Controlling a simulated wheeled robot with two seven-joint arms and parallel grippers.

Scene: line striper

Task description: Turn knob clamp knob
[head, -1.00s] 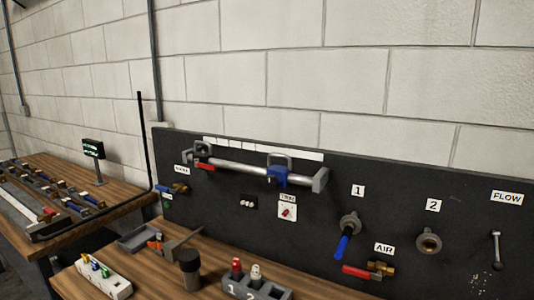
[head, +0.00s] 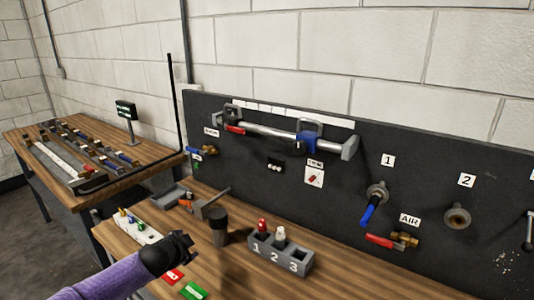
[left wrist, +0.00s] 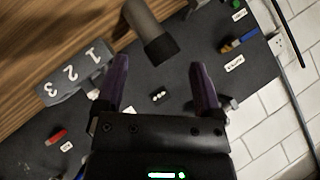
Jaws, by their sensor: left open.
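A metal rail (head: 268,134) is mounted on the dark upright panel. It carries a blue clamp (head: 306,143) near its right end and a red-handled clamp (head: 235,128) near its left end. I cannot tell for sure which part is the clamp knob. My left gripper (head: 188,243) is low over the bench, in front of the panel and well below the rail. In the left wrist view its two dark purple fingers (left wrist: 160,88) are spread with nothing between them. The rail is not clear there. My right gripper is not in view.
A dark cylinder (head: 218,226) and a grey block numbered 1 2 3 (head: 281,256) stand on the bench near my left gripper. A blue-handled valve (head: 371,205) and a red-handled valve (head: 391,241) stick out from the panel at right.

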